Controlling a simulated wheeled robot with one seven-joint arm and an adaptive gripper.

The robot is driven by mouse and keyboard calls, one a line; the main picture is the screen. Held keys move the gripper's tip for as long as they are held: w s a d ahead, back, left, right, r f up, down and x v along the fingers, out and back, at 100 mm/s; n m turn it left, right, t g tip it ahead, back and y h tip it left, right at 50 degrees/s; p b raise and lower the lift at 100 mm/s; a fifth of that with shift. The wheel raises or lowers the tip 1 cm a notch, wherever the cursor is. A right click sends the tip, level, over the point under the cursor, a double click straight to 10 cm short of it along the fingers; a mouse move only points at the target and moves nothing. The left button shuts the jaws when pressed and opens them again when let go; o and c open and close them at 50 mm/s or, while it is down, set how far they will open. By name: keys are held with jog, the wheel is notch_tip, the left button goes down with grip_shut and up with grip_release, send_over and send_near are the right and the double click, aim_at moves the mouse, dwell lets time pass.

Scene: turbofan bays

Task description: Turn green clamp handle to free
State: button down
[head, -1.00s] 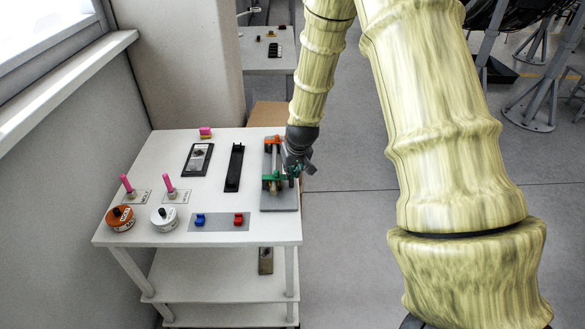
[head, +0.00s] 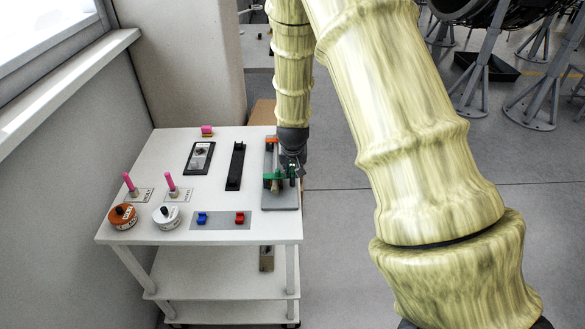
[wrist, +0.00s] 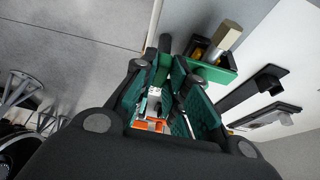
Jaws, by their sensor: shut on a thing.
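The fixture with the clamps stands on a grey plate (head: 283,201) at the right edge of the white table. Its green clamp (head: 268,174) is at the near end, partly covered by my gripper; its green body also shows in the wrist view (wrist: 212,70). An orange clamp (head: 271,141) is at the far end, and orange shows between my fingers in the wrist view (wrist: 150,126). My gripper (head: 291,178) points down at the right side of the green clamp, shut on its handle. The fingers hide most of the handle, so its exact angle is unclear.
Left of the fixture lie a black bar holder (head: 235,166) and a black-framed tray (head: 199,157). A plate with blue and red knobs (head: 221,220), pink-topped pegs (head: 171,182) and two round dials (head: 123,216) are nearer and left.

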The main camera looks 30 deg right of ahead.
jog(key=shift+w+d+r, duration=0.1)
jog(key=shift+w+r, duration=0.05)
jog(key=c, duration=1.4)
grip_release()
jog(key=shift+c, duration=0.2)
jog(key=v, duration=1.1)
jog(key=shift+s+r, duration=0.25)
jog(key=shift+r, duration=0.05)
